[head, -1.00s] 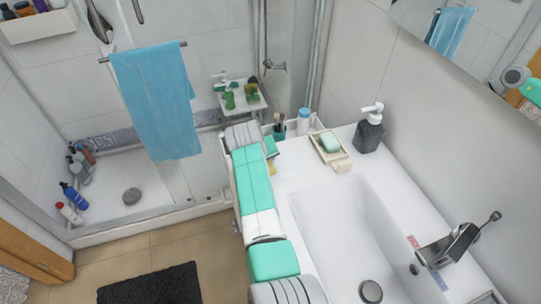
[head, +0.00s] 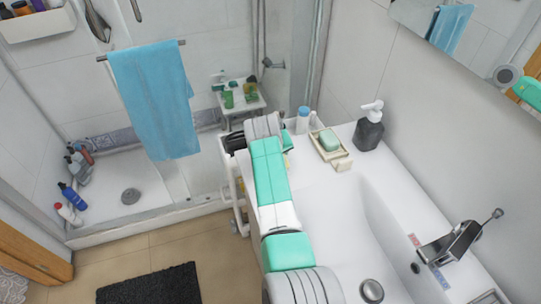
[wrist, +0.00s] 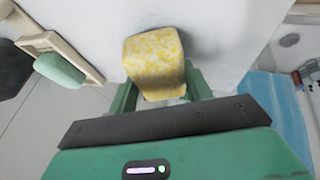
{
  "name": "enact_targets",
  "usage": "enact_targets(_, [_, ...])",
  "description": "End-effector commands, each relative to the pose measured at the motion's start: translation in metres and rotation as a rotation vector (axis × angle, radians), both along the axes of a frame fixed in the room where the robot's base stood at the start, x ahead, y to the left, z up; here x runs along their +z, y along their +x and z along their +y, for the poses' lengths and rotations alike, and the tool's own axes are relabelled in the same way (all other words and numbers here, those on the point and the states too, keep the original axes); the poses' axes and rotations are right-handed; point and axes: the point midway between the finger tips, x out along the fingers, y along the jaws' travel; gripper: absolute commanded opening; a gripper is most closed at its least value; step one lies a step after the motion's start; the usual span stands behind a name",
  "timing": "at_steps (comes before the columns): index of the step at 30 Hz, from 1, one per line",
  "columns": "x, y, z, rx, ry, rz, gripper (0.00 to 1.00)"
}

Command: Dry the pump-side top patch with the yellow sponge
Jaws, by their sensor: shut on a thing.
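The yellow sponge (wrist: 153,58) is held between the green fingers of my gripper (wrist: 160,92) in the wrist view. It is over or against a white surface (wrist: 225,35), with a dark shade beside it; I cannot tell whether it touches, or whether the shade is shadow or a wet patch. The dark pump bottle (head: 369,131) stands at the back right of the white counter (head: 312,185) in the head view. My arm hides most of my gripper and the sponge there. No top patch can be made out clearly.
A soap dish (head: 342,163) with green soap (head: 329,141) stands close to my gripper, and also shows in the wrist view (wrist: 85,40). The basin (head: 345,230) and faucet (head: 450,243) lie right of my arm. A blue towel (head: 153,100) hangs left.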

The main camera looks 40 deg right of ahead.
Motion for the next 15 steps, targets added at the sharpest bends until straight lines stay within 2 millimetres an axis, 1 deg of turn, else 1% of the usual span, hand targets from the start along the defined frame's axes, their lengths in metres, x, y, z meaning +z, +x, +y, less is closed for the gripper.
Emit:
enact_targets(1, [-0.002, -0.003, -0.006, -0.003, 0.0, 0.002, 0.31])
enact_targets(9, [-0.002, -0.011, -0.033, -0.002, -0.001, 0.002, 0.31])
enact_targets(12, [0.0, -0.012, -0.037, -0.002, 0.0, 0.002, 0.31])
enact_targets(15, [0.001, -0.011, -0.036, -0.001, 0.001, 0.002, 0.31])
